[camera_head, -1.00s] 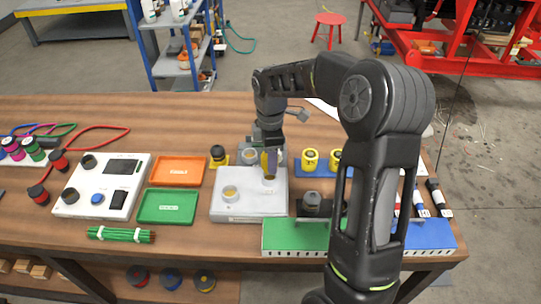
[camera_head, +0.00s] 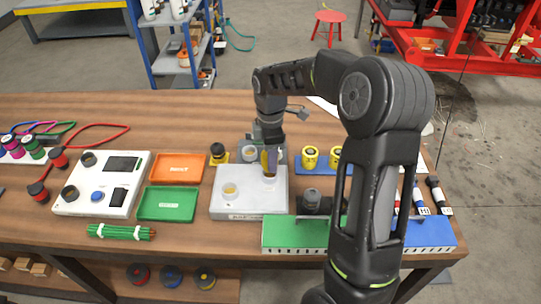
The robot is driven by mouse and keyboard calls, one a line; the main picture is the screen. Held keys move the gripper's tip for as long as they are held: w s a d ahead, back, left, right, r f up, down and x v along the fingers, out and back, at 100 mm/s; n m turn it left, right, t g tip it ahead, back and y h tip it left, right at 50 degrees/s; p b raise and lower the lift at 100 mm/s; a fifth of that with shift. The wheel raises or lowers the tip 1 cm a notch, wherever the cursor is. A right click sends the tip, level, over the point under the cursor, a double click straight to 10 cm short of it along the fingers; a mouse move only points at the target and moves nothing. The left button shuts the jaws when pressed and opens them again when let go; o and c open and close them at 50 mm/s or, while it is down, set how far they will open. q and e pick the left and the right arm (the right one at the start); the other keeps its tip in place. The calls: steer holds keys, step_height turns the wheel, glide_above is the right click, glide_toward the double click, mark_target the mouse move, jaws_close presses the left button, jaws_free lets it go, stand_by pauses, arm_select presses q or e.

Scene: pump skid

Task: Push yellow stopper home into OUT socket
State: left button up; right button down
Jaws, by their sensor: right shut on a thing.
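My right gripper (camera_head: 269,157) points down over the right rear part of the light grey block (camera_head: 250,208). It is shut on a yellow stopper (camera_head: 268,165), which is mostly hidden by the fingers. The stopper's lower end is at or just over a socket on the block's top; I cannot tell how deep it sits. A second round socket with a yellowish ring (camera_head: 230,190) shows at the block's left. Any OUT label is too small to read. My left gripper is not in view.
Yellow stoppers (camera_head: 310,157) stand on a blue rack right of the block. Orange (camera_head: 178,168) and green (camera_head: 168,204) trays lie to its left, beside a white control box (camera_head: 76,203). Green and blue perforated boxes (camera_head: 290,236) line the front edge. A yellow-based black knob (camera_head: 217,153) stands behind left.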

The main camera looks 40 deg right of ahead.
steer(key=shift+f+b, duration=1.25)
steer(key=shift+f, duration=0.55)
stand_by(0.4)
steer(key=c, duration=0.7)
jaws_free()
steer(key=shift+r, duration=0.1)
step_height(320, 180, up, 8)
steer(key=shift+f+b, duration=0.1)
steer(key=shift+b, duration=0.3)
steer(key=shift+f, duration=0.1)
